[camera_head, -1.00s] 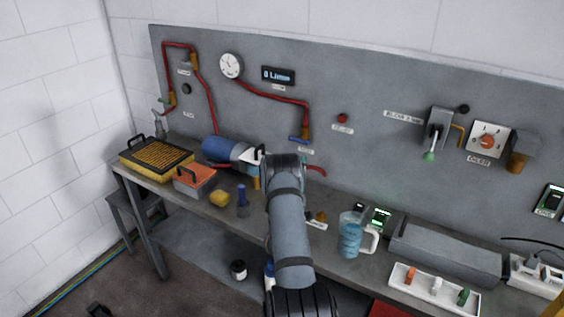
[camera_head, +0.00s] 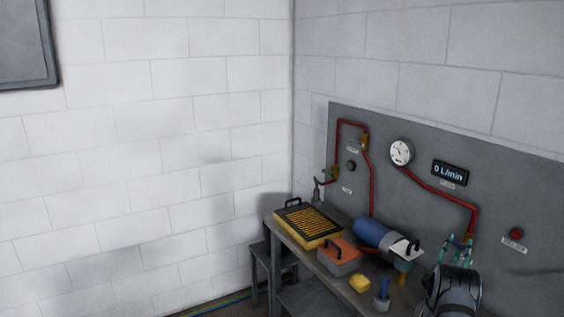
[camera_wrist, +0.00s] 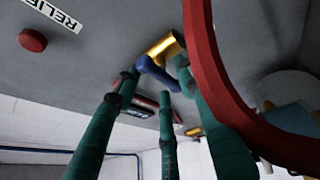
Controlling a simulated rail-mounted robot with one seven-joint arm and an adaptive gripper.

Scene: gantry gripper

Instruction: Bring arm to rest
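My arm shows at the lower right of the head view, and my gripper (camera_head: 457,243) stands just above its wrist with teal fingers pointing up. It is in front of the grey panel, by the lower end of the red pipe. In the wrist view my gripper (camera_wrist: 160,82) shows three dark green fingers spread apart with nothing held between them. Beyond the fingertips are a blue valve handle (camera_wrist: 157,75) and a brass fitting (camera_wrist: 165,46). Whether any finger touches them I cannot tell.
A red pipe (camera_wrist: 205,70) curves close beside the right finger in the wrist view. The bench holds a yellow filter tray (camera_head: 290,234), an orange-lidded box (camera_head: 340,265), a blue cylinder (camera_head: 375,233) and a yellow block (camera_head: 359,284). A red button (camera_head: 516,234) is on the panel.

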